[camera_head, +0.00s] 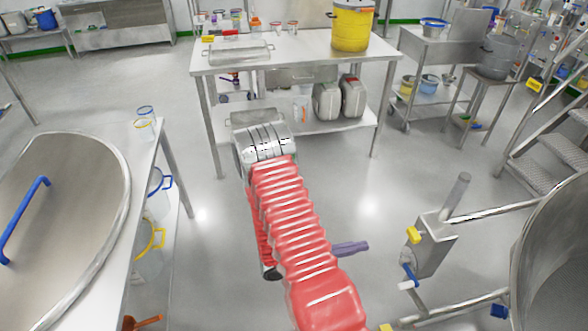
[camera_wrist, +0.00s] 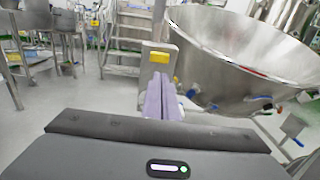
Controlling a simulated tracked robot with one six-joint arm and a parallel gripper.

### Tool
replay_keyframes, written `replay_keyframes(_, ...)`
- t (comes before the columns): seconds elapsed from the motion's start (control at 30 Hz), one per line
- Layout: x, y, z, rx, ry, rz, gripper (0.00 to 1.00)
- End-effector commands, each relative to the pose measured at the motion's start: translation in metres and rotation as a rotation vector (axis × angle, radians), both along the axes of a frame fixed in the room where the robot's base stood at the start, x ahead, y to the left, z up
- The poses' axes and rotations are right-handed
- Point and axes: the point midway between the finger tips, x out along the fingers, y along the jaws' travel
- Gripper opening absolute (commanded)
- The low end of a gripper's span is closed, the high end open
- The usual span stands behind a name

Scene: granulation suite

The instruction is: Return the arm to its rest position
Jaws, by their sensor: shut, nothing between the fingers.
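My arm, in a red ribbed cover, reaches forward over the floor from the bottom of the head view. Part of my gripper (camera_head: 352,248) shows as a purple finger sticking out to the right of the red cover; the rest is hidden behind the arm. In the wrist view the two purple fingers of my gripper (camera_wrist: 161,80) lie together, shut, with nothing held. They point toward a steel box with a yellow handle (camera_wrist: 158,57), which looks apart from them.
A large steel vessel (camera_wrist: 235,60) stands right of the fingers. Steel steps (camera_head: 543,167) are at the right. A steel table (camera_head: 300,48) with a yellow drum (camera_head: 351,27) stands ahead. A table with a large round lid (camera_head: 85,180) is at left. Open floor lies between.

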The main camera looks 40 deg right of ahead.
Motion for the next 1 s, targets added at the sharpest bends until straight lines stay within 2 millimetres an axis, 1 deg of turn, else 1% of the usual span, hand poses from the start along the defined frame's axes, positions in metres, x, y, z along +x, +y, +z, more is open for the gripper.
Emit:
replay_keyframes(0.17,0.000,0.000,0.000,0.000,0.001,0.000,0.00)
replay_keyframes(0.27,-0.001,0.000,-0.003,0.014,-0.001,-0.003,0.00)
replay_keyframes(0.37,-0.010,0.005,-0.010,0.041,-0.008,-0.041,0.00)
replay_keyframes(0.57,-0.044,0.022,-0.022,0.102,-0.020,-0.168,0.00)
replay_keyframes(0.73,-0.062,0.041,-0.017,0.146,-0.087,-0.285,0.00)
replay_keyframes(0.9,-0.069,0.060,-0.008,0.182,-0.174,-0.381,0.00)
replay_keyframes(1.0,-0.069,0.072,0.000,0.208,-0.242,-0.436,0.00)
